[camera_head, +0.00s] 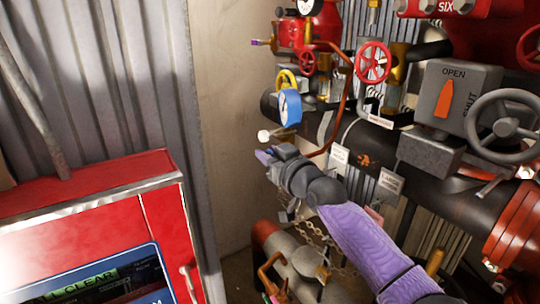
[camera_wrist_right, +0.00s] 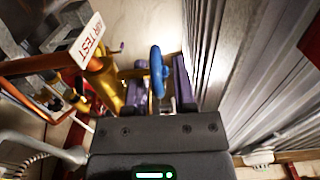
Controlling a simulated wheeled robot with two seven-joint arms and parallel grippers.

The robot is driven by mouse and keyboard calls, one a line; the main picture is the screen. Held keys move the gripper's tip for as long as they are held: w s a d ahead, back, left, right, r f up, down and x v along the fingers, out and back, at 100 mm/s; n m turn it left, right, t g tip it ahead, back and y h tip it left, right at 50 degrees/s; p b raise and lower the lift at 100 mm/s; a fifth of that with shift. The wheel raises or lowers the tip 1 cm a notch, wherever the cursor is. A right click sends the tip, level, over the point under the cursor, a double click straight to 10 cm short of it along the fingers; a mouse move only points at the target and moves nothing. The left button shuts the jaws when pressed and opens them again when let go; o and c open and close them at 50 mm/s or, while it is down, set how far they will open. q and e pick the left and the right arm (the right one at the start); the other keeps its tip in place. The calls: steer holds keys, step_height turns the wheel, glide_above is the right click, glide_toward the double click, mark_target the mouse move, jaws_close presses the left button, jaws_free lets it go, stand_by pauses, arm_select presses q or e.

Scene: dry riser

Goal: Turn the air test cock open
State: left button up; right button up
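My right gripper (camera_head: 266,155) reaches in from the lower right in the head view, with purple fingertips just below a blue round gauge (camera_head: 290,108). In the right wrist view its two purple fingers (camera_wrist_right: 160,96) stand apart. A blue, edge-on round part (camera_wrist_right: 157,70) shows in the gap between them; I cannot tell whether it is between the fingers or beyond them. A white tag reading AIR TEST (camera_wrist_right: 88,42) is beside a brass-yellow fitting (camera_wrist_right: 104,80), left of the fingers. The cock's handle is not clearly distinguishable. My left gripper is not in view.
A dark horizontal pipe (camera_head: 370,150) crosses behind my right arm. A red handwheel (camera_head: 373,62), a grey OPEN/SHUT box (camera_head: 455,92) and a grey handwheel (camera_head: 502,125) are to the right. A red cabinet (camera_head: 90,180) and corrugated wall (camera_head: 120,80) are left.

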jaws_close()
steer(key=shift+r+p, duration=0.2)
steer(key=shift+p, duration=0.2)
steer(key=g+p, duration=0.1)
steer(key=g+h+p, duration=0.1)
steer(key=p, duration=0.1)
steer(key=shift+w+a+r+p, duration=0.1)
steer(key=shift+r+p, duration=0.2)
steer(key=shift+f+g+h+p, duration=0.15)
steer(key=shift+g+h+p, duration=0.2)
steer(key=shift+g+h, duration=0.2)
steer(key=shift+w+f, duration=0.1)
steer(key=shift+f, duration=0.3)
steer(key=shift+o, duration=0.6)
jaws_free()
